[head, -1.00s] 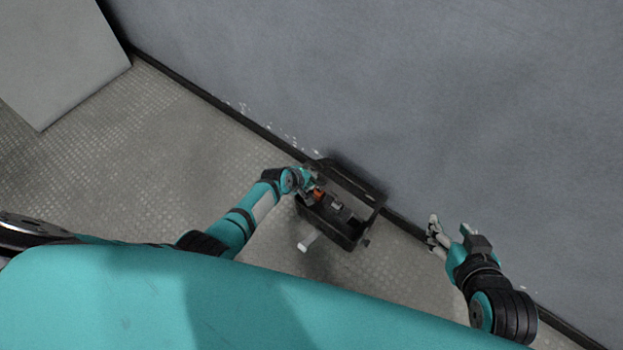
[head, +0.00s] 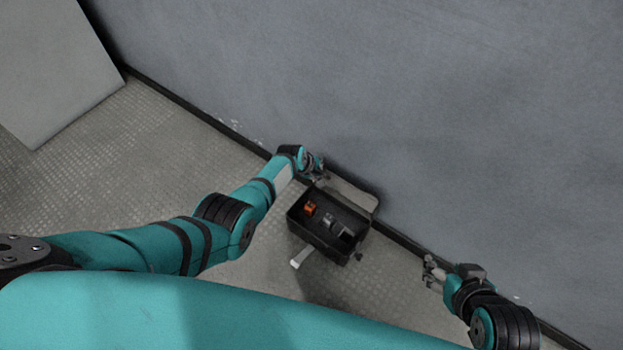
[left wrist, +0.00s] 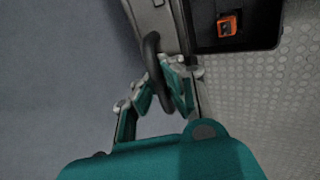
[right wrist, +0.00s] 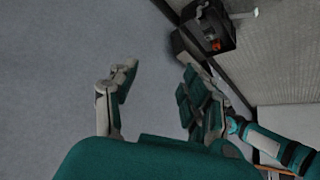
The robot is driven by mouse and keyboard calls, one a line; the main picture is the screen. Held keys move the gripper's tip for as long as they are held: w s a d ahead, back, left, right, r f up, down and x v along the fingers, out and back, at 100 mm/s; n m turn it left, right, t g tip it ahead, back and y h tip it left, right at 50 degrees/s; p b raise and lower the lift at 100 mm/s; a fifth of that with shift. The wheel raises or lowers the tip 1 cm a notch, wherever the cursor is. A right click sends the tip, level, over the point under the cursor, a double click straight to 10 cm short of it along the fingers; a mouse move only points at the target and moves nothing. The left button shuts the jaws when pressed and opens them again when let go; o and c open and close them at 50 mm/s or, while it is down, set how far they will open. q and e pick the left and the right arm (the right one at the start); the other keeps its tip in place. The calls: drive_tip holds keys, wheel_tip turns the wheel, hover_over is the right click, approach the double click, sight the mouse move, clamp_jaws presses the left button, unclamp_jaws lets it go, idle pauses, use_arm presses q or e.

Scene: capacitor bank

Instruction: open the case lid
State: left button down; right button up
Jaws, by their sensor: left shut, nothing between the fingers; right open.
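The black case (head: 318,243) sits on the floor by the wall, and its inside is exposed. Its lid (head: 350,194) is swung back toward the wall, with the pale inner face showing. My left gripper (head: 316,170) is at the lid's left end. In the left wrist view, its closed fingers (left wrist: 170,75) are at the dark loop handle (left wrist: 152,62) on the lid edge, with nothing pinched; whether they touch the loop is unclear. My right gripper (head: 433,270) is open and empty, right of the case; its spread fingers (right wrist: 158,78) show in the right wrist view.
An orange part (head: 310,208) and grey parts (head: 337,226) lie in the case. A pale handle-like piece (head: 301,257) sticks out at its front. The grey wall (head: 450,120) is close behind the lid. A light panel (head: 55,75) stands at far left. Floor left of the case is clear.

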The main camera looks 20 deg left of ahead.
use_arm(q)
drive_tip(key=w, duration=0.1)
drive_tip(key=w+d+b, duration=0.1)
drive_tip(key=w+r, duration=0.1)
drive_tip(key=shift+w+d+b, duration=0.2)
drive_tip(key=shift+d+b, duration=0.15)
drive_tip(key=shift+w+d, duration=0.1)
drive_tip(key=shift+w, duration=0.05)
use_arm(e)
drive_tip(key=w+a+r+t+y, duration=0.1)
drive_tip(key=w+a+r+t, duration=0.2)
drive_tip(key=w+r+t, duration=0.3)
drive_tip(key=shift+w+r+y, duration=0.3)
drive_tip(key=shift+w+r, duration=0.15)
drive_tip(key=shift+w, duration=0.35)
use_arm(q)
drive_tip(key=c, duration=2.1)
unclamp_jaws()
drive_tip(key=o, duration=0.5)
drive_tip(key=shift+o, duration=1.1)
use_arm(e)
drive_tip(key=shift+s, duration=0.1)
use_arm(q)
drive_tip(key=shift+s, duration=0.2)
